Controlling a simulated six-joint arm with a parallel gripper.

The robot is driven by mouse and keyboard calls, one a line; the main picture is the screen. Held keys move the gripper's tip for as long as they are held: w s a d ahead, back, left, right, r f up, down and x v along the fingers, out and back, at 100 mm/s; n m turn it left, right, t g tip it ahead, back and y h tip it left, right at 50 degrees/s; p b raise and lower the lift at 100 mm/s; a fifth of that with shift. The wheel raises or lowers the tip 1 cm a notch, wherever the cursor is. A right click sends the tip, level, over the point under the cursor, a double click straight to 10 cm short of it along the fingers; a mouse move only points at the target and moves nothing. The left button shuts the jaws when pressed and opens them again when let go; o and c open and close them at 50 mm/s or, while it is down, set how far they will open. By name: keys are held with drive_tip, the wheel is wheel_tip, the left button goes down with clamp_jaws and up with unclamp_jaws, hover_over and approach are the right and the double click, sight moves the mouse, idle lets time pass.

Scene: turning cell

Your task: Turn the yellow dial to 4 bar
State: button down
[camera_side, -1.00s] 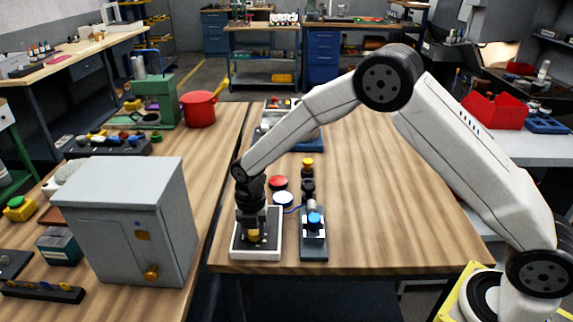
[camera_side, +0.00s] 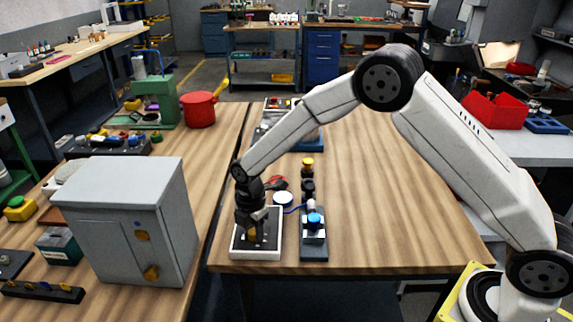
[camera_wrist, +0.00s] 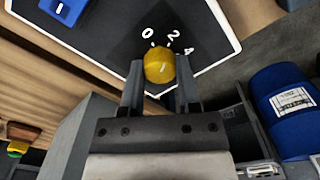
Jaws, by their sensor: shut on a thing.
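The yellow dial (camera_wrist: 159,66) sits on a dark plate (camera_wrist: 212,22) with white numbers 0, 2 and 4 around its far side. A short pale mark shows on the dial's top; I cannot tell exactly which number it points to. My gripper (camera_wrist: 160,84) is shut on the dial, with one finger on each side of it.
Right of the panel stands a small fixture with a blue knob (camera_side: 314,219). Behind are a white-topped round button (camera_side: 283,199) and a yellow-topped post (camera_side: 308,163). A grey cabinet (camera_side: 128,225) stands to the left. The right of the wooden table (camera_side: 385,215) is clear.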

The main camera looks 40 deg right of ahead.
sight(254, 232)
drive_tip(key=m, duration=0.5)
drive_tip(key=shift+m, duration=0.3)
drive_tip(key=m, duration=0.5)
drive_tip(key=shift+r, duration=0.1)
drive_tip(key=shift+c, duration=1.6)
unclamp_jaws()
drive_tip(key=shift+r, duration=3.9)
